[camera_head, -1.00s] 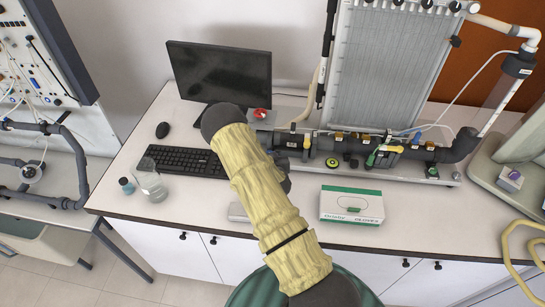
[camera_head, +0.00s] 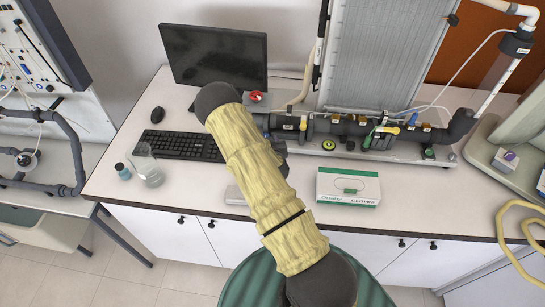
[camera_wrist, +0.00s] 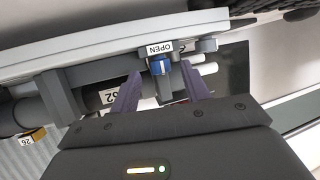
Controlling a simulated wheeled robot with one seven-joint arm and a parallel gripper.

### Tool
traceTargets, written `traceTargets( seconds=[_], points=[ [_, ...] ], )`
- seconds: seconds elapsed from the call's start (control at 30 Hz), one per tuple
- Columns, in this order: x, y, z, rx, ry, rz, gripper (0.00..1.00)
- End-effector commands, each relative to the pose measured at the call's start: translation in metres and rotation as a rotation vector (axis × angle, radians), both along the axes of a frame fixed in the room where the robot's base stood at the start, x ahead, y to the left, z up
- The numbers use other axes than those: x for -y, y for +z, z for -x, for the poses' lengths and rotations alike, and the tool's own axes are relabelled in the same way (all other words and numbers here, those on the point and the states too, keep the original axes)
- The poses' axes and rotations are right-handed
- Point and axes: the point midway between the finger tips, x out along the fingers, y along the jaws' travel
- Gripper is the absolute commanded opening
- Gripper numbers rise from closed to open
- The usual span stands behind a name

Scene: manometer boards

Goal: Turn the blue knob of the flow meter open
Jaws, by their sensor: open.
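The blue knob (camera_wrist: 160,66) shows in the wrist view, beside a white label reading OPEN (camera_wrist: 158,47). It lies between the two dark fingers of my gripper (camera_wrist: 161,76), which is open. A gap shows on each side of the knob, and I cannot tell how far the fingers reach past it. In the head view my yellow-sleeved arm hides the knob and most of my gripper. The dark flow meter piping (camera_head: 350,127) runs along the back of the bench, to the right of my arm.
A glove box (camera_head: 348,186) lies on the white bench, right of my arm. A keyboard (camera_head: 180,145), a monitor (camera_head: 212,57), a glass beaker (camera_head: 148,170) and a small bottle (camera_head: 123,171) stand to the left. A grey panel (camera_head: 388,55) rises behind the piping.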

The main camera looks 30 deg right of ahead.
Motion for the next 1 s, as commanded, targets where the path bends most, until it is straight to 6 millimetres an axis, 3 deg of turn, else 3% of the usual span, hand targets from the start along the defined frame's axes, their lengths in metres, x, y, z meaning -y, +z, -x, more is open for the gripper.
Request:
traceTargets(
  seconds=[0.5,1.0],
  points=[
    [-0.023,0.026,0.067,-0.002,0.002,-0.001,0.46],
    [-0.039,0.053,0.115,-0.007,0.002,-0.002,0.46]
  ],
)
